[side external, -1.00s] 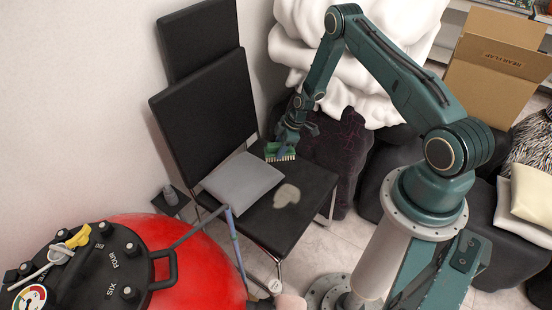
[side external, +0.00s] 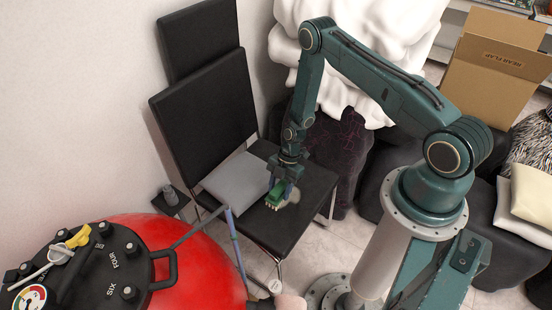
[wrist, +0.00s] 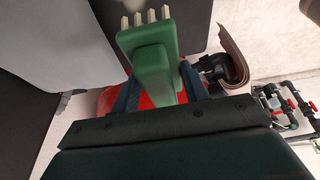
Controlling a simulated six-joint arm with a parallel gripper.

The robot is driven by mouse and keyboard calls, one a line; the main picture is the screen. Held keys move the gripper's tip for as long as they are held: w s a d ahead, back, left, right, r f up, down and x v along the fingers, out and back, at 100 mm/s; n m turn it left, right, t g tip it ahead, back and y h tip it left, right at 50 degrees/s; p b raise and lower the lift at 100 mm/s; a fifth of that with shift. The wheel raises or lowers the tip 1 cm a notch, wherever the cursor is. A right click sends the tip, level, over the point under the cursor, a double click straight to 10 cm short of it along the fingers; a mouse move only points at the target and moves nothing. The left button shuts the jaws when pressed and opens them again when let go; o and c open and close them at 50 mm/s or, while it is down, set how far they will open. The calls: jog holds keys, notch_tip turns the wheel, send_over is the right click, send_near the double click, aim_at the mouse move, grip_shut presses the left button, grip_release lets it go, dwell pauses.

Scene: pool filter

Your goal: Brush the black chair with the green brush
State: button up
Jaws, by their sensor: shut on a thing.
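The black chair (side external: 262,226) stands against the wall, with its dark backrest (side external: 205,115) upright and its seat facing up. A pale patch (side external: 292,196) lies on the seat, partly hidden behind the brush and gripper. My gripper (side external: 283,180) points down over the seat and is shut on the green brush (side external: 281,193). The brush's pale bristles point down, at or just above the seat beside the patch; I cannot tell if they touch. In the wrist view the green brush (wrist: 150,60) sits between my gripper's fingers (wrist: 158,88), bristles at the top.
A grey cushion (side external: 240,180) lies on the seat against the backrest. A red pool filter (side external: 190,265) with a black lid stands at the front left, its pole near the seat. White bedding (side external: 380,60) and a cardboard box (side external: 490,75) are behind.

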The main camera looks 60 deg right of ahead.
jog(key=shift+f, duration=0.15)
jog(key=shift+f, duration=3.3)
jog(key=shift+f, duration=1.5)
jog(key=shift+d, duration=0.1)
jog(key=shift+d+r, duration=0.1)
jog(key=shift+d, duration=1.55)
jog(key=shift+d, duration=0.2)
jog(key=shift+d+f, duration=0.2)
jog(key=shift+d, duration=1.3)
jog(key=shift+d, duration=0.1)
